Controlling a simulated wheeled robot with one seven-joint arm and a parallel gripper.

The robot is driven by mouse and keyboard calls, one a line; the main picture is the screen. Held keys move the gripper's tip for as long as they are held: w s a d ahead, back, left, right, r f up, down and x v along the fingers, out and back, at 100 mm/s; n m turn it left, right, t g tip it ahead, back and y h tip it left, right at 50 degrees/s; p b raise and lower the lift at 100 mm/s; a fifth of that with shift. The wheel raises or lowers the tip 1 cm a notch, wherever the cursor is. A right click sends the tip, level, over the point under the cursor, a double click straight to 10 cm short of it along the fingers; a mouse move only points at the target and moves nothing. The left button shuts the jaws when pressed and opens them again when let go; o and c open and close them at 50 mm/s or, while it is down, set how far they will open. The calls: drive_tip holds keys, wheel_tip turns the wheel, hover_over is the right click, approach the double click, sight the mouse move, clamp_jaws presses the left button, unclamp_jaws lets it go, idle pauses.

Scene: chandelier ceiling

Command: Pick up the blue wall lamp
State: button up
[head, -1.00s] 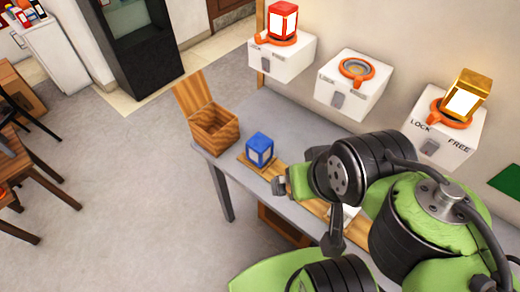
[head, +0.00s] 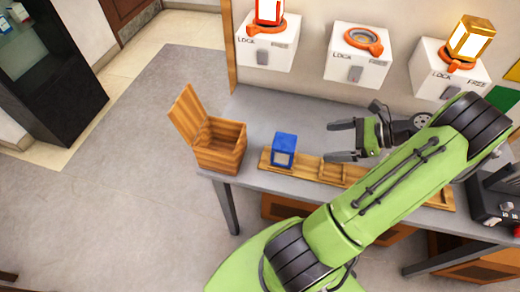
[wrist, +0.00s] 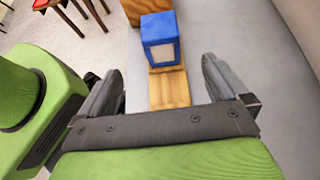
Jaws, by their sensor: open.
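The blue wall lamp (head: 284,149) is a small blue lantern with pale panels. It stands upright at the left end of a wooden board (head: 331,171) on the grey table. It also shows in the wrist view (wrist: 161,38), ahead of my gripper and between the lines of its two fingers. My gripper (head: 337,140) is open and empty, to the right of the lamp in the head view, with its fingers pointing left toward it. The fingers (wrist: 157,85) are apart from the lamp, with a gap of bare board in between.
An open wooden box (head: 219,146) stands left of the lamp at the table's (head: 262,116) end. White wall boxes hold a red lamp (head: 269,11), an empty orange ring (head: 362,40) and a gold lamp (head: 468,40). A dark machine (head: 494,195) sits at the right.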

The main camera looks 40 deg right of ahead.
sight(284, 146)
drive_tip(key=b+x, duration=0.8)
drive_tip(key=x, duration=0.7)
drive_tip(key=shift+w+a+f, duration=0.1)
drive_tip(key=shift+w+f, duration=0.05)
drive_tip(key=shift+w, duration=0.1)
drive_tip(key=c, duration=1.2)
drive_tip(key=shift+r, duration=0.25)
